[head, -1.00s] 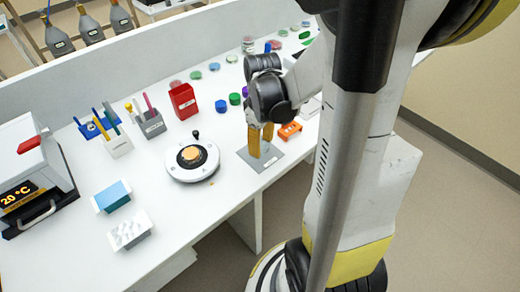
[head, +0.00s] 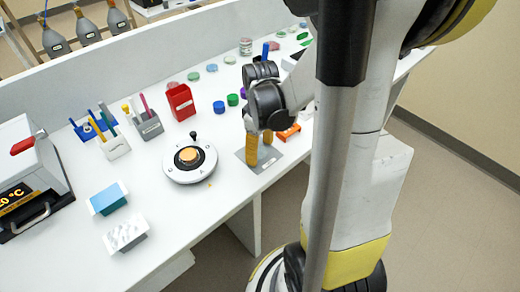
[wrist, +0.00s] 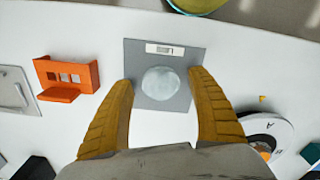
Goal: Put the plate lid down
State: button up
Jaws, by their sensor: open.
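The plate lid (wrist: 161,83), a round translucent disc, lies flat on a grey square pad (wrist: 178,102) with a white label. My gripper (wrist: 161,79) is open, with one yellow finger on each side of the lid and a gap to it on both sides. In the head view my gripper (head: 260,156) is over the same grey pad (head: 270,165) near the bench's front edge. The lid cannot be made out there.
An orange slotted block (wrist: 68,78) stands left of the pad in the wrist view. A round white device (head: 172,170) with a knob stands left of the pad in the head view. Tube racks, a red box (head: 180,102) and coloured discs stand farther back.

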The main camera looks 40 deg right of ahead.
aim_at(260, 153)
notch_tip(260, 153, up, 11)
jog(key=p, duration=0.4)
jog(key=s+a+r+m+t, duration=0.1)
jog(key=a+r+t, duration=0.2)
jog(key=a, duration=0.5)
jog(key=s+a+r+m+t, duration=0.1)
jog(key=a+r+t, duration=0.3)
jog(key=a, duration=0.5)
jog(key=shift+s+a+r+m, duration=0.25)
jog(key=shift+a+r+m, duration=0.05)
jog(key=shift+r+m, duration=0.6)
notch_tip(260, 153, down, 2)
jog(key=shift+f+b, duration=0.2)
jog(key=shift+b, duration=0.8)
